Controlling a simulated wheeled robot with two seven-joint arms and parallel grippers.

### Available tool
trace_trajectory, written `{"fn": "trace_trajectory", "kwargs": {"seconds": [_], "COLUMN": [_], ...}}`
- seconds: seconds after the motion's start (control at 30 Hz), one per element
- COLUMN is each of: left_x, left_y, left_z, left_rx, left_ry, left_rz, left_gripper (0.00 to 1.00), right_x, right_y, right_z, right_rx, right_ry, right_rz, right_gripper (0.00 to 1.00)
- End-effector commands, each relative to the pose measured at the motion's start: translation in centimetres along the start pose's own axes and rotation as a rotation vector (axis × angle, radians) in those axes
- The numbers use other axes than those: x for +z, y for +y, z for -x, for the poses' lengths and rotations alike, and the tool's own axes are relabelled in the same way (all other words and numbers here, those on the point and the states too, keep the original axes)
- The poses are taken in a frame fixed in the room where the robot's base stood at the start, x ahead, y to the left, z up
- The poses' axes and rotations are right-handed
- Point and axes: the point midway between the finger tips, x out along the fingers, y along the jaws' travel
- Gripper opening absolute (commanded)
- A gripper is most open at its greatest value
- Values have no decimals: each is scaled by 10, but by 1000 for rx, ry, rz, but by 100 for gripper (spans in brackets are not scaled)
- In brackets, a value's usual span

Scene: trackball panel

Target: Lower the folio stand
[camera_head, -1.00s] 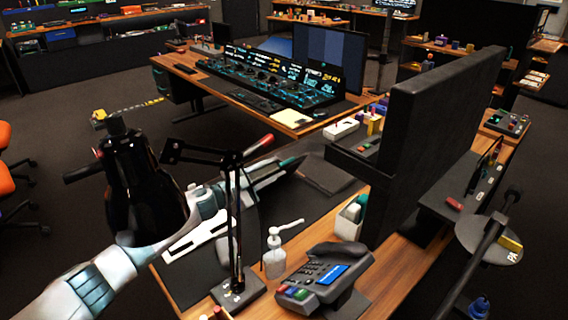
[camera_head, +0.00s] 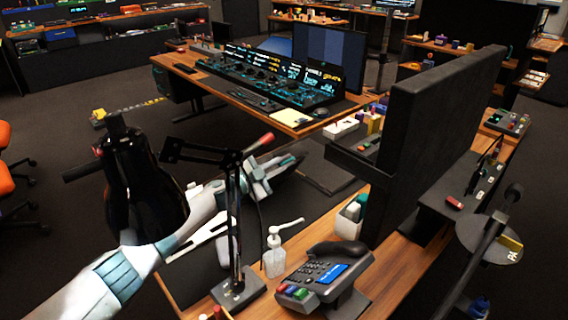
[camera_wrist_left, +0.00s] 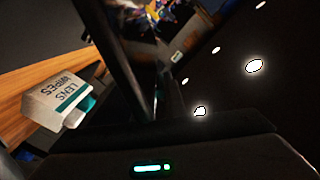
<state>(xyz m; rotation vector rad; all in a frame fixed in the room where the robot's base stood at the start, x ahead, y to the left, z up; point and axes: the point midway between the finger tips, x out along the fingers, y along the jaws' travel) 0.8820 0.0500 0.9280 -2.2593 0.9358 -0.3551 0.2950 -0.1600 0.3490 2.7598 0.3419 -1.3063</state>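A dark, thin, flat panel (camera_head: 326,176), which looks like the folio stand, lies low and slightly tilted on the black desk mat in the head view. I cannot tell its exact angle. My left gripper (camera_head: 289,163) reaches over the mat from the left, with its tip close to the panel's left end. I cannot tell whether they touch. Its fingers are small and dark against the mat, so their opening is unclear. The left wrist view shows a dark upright strip (camera_wrist_left: 130,65) in the middle that I cannot identify for sure. My right gripper is not in view.
A black desk lamp (camera_head: 232,225) stands in front of my left arm. A white pump bottle (camera_head: 274,258), a desk phone (camera_head: 325,270) and a wipes box (camera_head: 350,218) stand nearer. The box also shows in the left wrist view (camera_wrist_left: 58,103). A large black monitor (camera_head: 435,140) blocks the right.

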Motion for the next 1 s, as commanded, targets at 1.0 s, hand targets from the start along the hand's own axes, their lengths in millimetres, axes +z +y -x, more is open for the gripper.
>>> {"fn": "trace_trajectory", "kwargs": {"seconds": [1.0], "left_x": [-4], "left_y": [52], "left_z": [0], "left_rx": [1], "left_ry": [2], "left_rz": [-235], "left_gripper": [0], "right_x": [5], "right_y": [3], "right_z": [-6], "right_rx": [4], "right_ry": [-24], "right_rz": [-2], "right_gripper": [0]}}
